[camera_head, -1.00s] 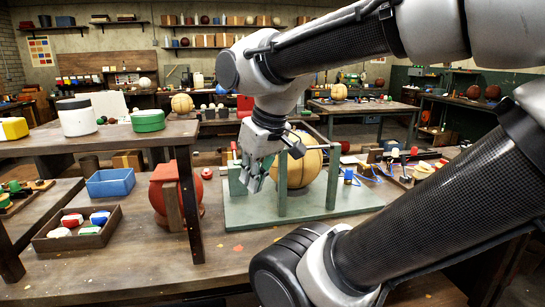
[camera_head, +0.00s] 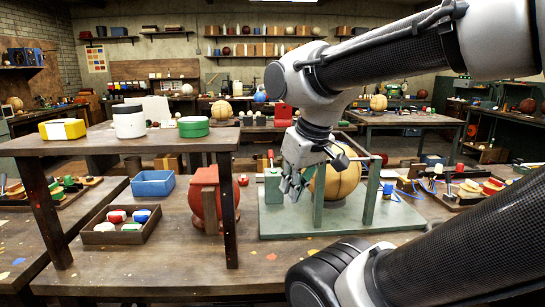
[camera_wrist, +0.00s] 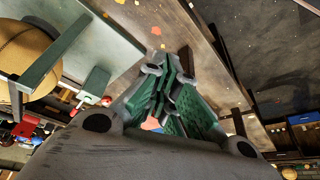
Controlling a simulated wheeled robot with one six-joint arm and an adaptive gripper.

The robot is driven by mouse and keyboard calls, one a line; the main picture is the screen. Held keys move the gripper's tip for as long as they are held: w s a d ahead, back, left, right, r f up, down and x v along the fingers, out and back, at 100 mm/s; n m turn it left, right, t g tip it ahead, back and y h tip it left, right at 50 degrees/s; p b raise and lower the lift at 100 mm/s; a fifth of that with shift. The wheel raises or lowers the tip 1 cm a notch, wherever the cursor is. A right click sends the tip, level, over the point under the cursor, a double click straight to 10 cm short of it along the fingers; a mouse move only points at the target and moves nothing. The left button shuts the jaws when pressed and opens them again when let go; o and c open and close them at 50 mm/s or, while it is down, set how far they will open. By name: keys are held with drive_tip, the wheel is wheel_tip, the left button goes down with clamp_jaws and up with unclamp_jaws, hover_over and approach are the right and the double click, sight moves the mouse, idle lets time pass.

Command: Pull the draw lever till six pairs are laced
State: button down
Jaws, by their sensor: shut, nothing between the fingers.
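A tan leather ball (camera_head: 345,180) sits in a green stand (camera_head: 390,222) with upright posts, on the workbench. Part of the ball (camera_wrist: 30,60) and stand (camera_wrist: 105,50) shows at the left of the wrist view. A green block (camera_head: 273,186) stands at the stand's left end, with a small red piece (camera_head: 270,155) above it. My gripper (camera_head: 292,187) is shut and empty, in front of the stand's left side near this block. Its closed fingers (camera_wrist: 170,98) show in the wrist view. I cannot tell which part is the draw lever, nor the lacing.
A raised shelf (camera_head: 130,146) at left bears a white jar (camera_head: 128,122), a green tin (camera_head: 194,127) and a yellow box (camera_head: 62,129). Parts (camera_head: 470,190) crowd the right.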

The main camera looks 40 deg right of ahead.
wheel_tip(320, 180, down, 2)
drive_tip(key=w+d+m+g, duration=0.1)
drive_tip(key=w+d+g, duration=0.1)
drive_tip(key=m+t, duration=0.2)
drive_tip(key=m, duration=1.5)
approach(271, 160)
drive_tip(key=s+d+r, duration=0.3)
drive_tip(key=s, duration=0.1)
drive_tip(key=w+r+m, duration=0.1)
drive_tip(key=m, duration=0.1)
drive_tip(key=r+m, duration=0.2)
drive_tip(key=w+r+m, duration=0.1)
drive_tip(key=shift+w+r+m+t, duration=0.35)
drive_tip(key=shift+m+t, duration=0.05)
drive_tip(key=shift+f, duration=0.1)
drive_tip(key=x, duration=1.4)
drive_tip(key=shift+d, duration=0.2)
